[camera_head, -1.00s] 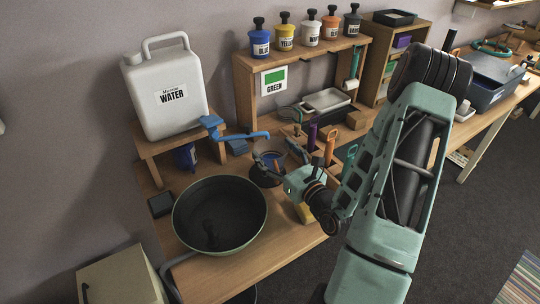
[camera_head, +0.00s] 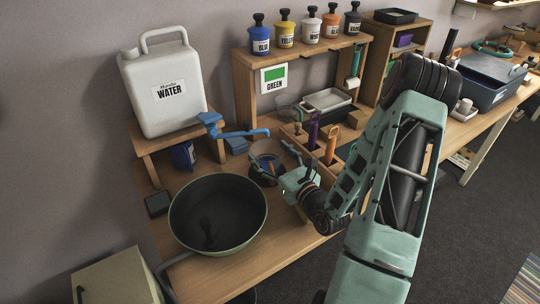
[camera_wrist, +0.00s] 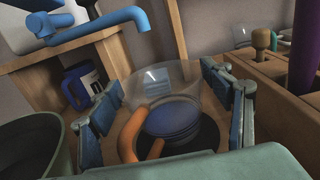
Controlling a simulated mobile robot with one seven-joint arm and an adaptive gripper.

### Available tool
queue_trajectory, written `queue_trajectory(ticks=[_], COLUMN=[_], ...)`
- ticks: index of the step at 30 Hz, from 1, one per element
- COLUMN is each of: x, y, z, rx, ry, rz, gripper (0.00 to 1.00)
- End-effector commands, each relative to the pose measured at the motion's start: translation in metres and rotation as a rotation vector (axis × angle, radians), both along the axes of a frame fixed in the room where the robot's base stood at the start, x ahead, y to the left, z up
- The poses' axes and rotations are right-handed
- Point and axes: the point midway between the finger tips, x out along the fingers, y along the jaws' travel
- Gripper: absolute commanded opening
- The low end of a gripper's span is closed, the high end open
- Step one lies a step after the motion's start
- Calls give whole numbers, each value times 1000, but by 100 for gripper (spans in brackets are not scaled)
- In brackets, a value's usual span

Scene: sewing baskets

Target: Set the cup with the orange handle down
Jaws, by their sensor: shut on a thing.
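The cup with the orange handle (camera_wrist: 165,78) is clear, with something blue at its bottom. In the wrist view its orange handle (camera_wrist: 130,132) points toward me, and the cup sits between my two blue-grey fingers. My gripper (camera_wrist: 162,98) is shut on the cup. In the head view my gripper (camera_head: 273,158) and the cup (camera_head: 265,148) are over the worktable, right of the large dark bowl. A round black base (camera_wrist: 200,140) shows beneath the cup. I cannot tell whether the cup touches it.
The large bowl (camera_head: 254,224) stands close on the left. The blue tap (camera_head: 240,133) of the water jug (camera_head: 165,95) reaches out just behind the cup. A wooden tool rack (camera_head: 300,135) stands close on the right. A blue mug (camera_wrist: 80,84) is under the jug stand.

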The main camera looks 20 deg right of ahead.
Motion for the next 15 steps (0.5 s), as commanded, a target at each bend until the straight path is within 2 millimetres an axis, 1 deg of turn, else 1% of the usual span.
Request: queue_trajectory(ticks=[2,15], x=[0,0], y=[0,0], z=[0,-15], rx=[0,1], ry=[-1,4], rz=[0,0], gripper=[45,45])
